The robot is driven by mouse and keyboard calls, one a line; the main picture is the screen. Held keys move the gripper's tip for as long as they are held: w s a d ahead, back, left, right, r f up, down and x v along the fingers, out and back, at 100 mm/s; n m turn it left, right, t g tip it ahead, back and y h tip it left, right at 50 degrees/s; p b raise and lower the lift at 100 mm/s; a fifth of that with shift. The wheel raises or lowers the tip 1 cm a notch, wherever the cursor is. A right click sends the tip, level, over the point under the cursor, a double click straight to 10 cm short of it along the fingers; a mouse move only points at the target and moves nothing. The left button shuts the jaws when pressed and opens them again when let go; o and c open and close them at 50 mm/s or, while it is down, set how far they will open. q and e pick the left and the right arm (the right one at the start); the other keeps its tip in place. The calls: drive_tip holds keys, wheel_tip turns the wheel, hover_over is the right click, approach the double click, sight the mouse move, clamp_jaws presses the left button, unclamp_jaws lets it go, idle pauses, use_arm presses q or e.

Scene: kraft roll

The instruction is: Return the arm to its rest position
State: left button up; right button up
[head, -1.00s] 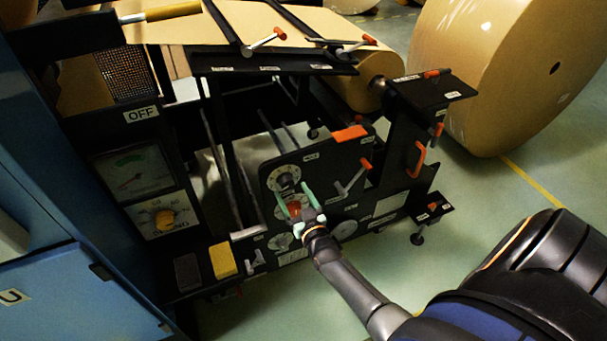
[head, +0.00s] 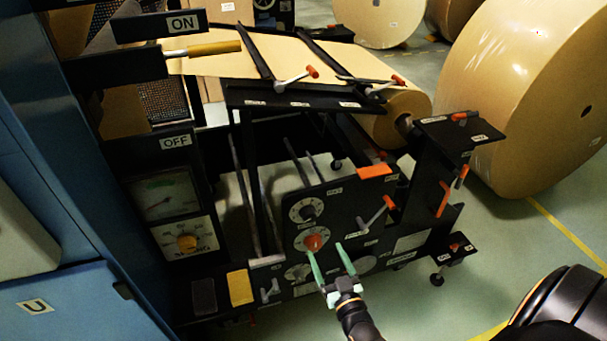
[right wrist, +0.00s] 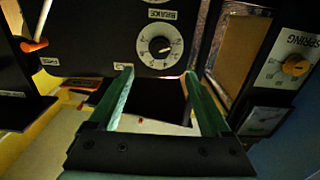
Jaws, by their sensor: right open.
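My right gripper (head: 325,247) is open and empty. In the head view its green fingers point up at the black machine panel (head: 345,200), with the tips just below the red knob (head: 313,242) of the middle dial. The fingers look apart from the knob, though the exact depth gap cannot be told. In the right wrist view the gripper (right wrist: 157,76) shows two spread green fingers with nothing between them. A white dial marked BRAKE (right wrist: 158,46) with a dark knob lies beyond the tips. My left gripper is not in view.
An orange-tipped lever (head: 378,215) sits right of the dials. A blue cabinet (head: 70,300) stands far left. A large kraft roll (head: 540,100) stands at right. The green floor (head: 440,305) beside the machine is clear.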

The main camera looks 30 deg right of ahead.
drive_tip(key=s+a+r+n+g+y+p, duration=0.3)
drive_tip(key=s+a+g+y+p, duration=0.3)
drive_tip(key=s+a, duration=0.8)
drive_tip(key=shift+s+a+n+g+y+p, duration=0.3)
drive_tip(key=shift+s+n+g+y+p, duration=0.15)
drive_tip(key=shift+n+g+p, duration=0.6)
